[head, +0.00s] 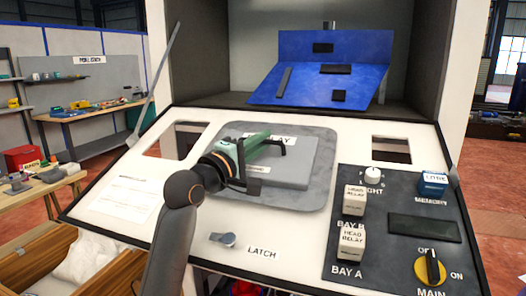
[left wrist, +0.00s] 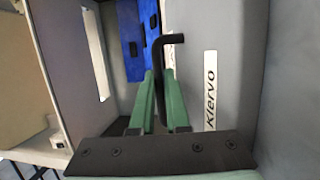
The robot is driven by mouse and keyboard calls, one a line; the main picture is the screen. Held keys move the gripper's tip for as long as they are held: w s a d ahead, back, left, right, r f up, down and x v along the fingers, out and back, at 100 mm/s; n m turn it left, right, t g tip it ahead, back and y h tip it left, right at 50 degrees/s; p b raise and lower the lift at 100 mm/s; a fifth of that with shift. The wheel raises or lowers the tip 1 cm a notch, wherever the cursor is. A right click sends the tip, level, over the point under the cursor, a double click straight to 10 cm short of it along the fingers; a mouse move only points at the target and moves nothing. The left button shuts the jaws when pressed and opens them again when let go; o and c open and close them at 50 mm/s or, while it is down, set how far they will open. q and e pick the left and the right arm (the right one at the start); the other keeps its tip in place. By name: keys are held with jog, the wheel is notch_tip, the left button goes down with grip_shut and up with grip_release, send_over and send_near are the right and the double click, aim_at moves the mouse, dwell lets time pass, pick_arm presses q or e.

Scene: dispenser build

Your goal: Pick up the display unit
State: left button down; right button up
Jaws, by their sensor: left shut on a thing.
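The display unit (head: 297,170) is a flat grey block with a black handle and a small white label. It lies over the grey panel area marked with a partly hidden label (head: 272,139) in the middle of the sloped white console. My left gripper (head: 265,143) reaches over it, with its green fingers at the handle. In the left wrist view the fingers (left wrist: 163,100) are shut on the black handle (left wrist: 160,52), beside the unit's grey face (left wrist: 232,50) with its "Kiervo" label. I cannot tell whether the unit is raised off the panel. My right gripper is not in view.
A blue board (head: 290,85) stands behind. An open wooden crate (head: 40,245) is at lower left.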

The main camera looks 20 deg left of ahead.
pick_arm(q)
jog(key=shift+r, duration=0.3)
